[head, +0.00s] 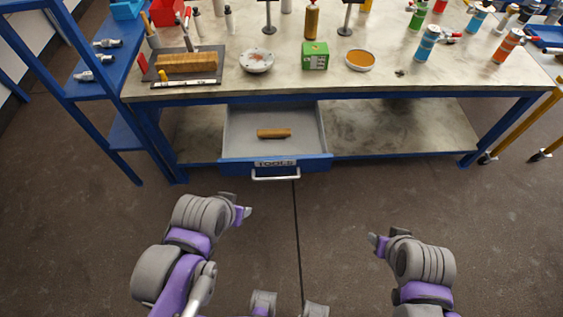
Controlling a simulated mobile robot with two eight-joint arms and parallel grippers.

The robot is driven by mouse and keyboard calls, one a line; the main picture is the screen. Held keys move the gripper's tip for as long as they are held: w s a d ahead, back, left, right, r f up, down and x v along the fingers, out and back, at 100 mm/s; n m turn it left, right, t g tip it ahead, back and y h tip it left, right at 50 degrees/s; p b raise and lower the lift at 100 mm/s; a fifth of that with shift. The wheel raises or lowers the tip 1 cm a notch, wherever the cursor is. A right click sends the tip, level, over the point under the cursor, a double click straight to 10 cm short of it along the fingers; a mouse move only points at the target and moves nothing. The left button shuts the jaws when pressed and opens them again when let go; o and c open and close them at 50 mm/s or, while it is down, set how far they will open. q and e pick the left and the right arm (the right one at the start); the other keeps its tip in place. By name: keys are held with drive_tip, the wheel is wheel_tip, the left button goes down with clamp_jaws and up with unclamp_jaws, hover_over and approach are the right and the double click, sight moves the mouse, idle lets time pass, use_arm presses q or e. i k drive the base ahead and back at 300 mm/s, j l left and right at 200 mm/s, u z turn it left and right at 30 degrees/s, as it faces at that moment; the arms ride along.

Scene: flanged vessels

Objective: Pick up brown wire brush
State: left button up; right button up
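A small brown, block-like object (273,133), which looks like the brown wire brush, lies inside the open drawer (235,125) under the workbench. Its bristles cannot be made out. My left gripper (243,214) is in front of the drawer, apart from it, on the near side. My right gripper (377,243) is further right and nearer to me, also apart from everything. Both grippers look small and are seen edge-on, so their opening cannot be told. Neither touches the brown object.
The drawer front is labelled TOOLS and has a white handle (275,174). The workbench top (290,85) above it carries bottles, bowls, a green box (315,55) and a tan block (187,62). A blue shelf (95,85) stands at left. The floor before the drawer is clear.

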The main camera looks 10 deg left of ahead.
sight(283, 132)
drive_tip(key=i, duration=0.25)
drive_tip(key=i+u, duration=0.75)
drive_tip(key=u, duration=0.85)
